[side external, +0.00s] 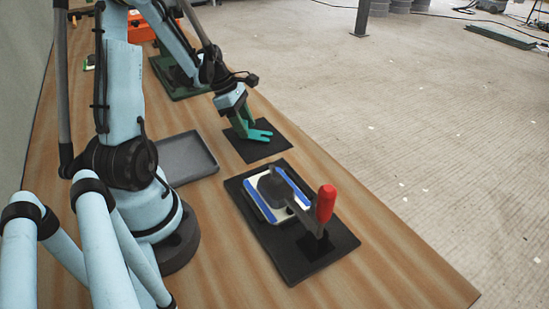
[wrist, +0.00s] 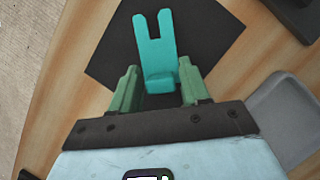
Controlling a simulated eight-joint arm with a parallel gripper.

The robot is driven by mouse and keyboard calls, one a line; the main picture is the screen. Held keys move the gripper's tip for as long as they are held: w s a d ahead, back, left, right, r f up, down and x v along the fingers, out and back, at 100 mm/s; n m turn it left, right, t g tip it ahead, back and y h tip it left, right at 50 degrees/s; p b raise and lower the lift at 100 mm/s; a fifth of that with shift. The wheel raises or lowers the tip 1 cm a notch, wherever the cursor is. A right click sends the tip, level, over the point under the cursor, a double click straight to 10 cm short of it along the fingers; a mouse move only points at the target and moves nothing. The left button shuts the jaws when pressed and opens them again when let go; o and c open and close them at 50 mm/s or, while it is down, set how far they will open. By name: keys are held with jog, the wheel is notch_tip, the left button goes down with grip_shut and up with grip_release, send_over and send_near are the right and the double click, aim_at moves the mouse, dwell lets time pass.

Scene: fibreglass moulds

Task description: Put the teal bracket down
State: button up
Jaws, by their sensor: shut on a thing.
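The teal bracket (wrist: 155,45) is a forked piece with two prongs, seen in the wrist view just beyond my fingers. In the side view the teal bracket (side external: 258,134) is at my gripper's tip, over a black square mat (side external: 262,150). My gripper (wrist: 160,88) has green fingers, one on each side of the bracket's near block, and is shut on it. The gripper (side external: 240,122) points down at the mat in the side view. I cannot tell whether the bracket touches the mat. The mat also shows in the wrist view (wrist: 110,60).
A grey tray (side external: 187,158) lies left of the mat. In front is a black base plate (side external: 290,262) with a white and blue mould (side external: 262,205) and a red-handled clamp (side external: 325,203). An orange box (side external: 141,30) stands at the back. Bare wooden table surrounds the mat.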

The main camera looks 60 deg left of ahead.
jog(key=shift+f, duration=0.3)
jog(key=shift+f, duration=0.1)
jog(key=o, duration=1.1)
jog(key=v, duration=1.2)
jog(key=shift+w+d+r+m+t+y, duration=0.35)
jog(key=shift+w+d+m+t+y, duration=0.25)
jog(key=shift+d+m, duration=3.75)
jog(key=shift+w+d+r+m+t+y, duration=0.4)
jog(key=shift+d+m+t, duration=0.35)
jog(key=shift+d+m, duration=3.6)
jog(key=shift+w+d+r+m+t+y, duration=0.3)
jog(key=shift+w+d+m+t+y, duration=0.3)
jog(key=shift+d+m, duration=3.75)
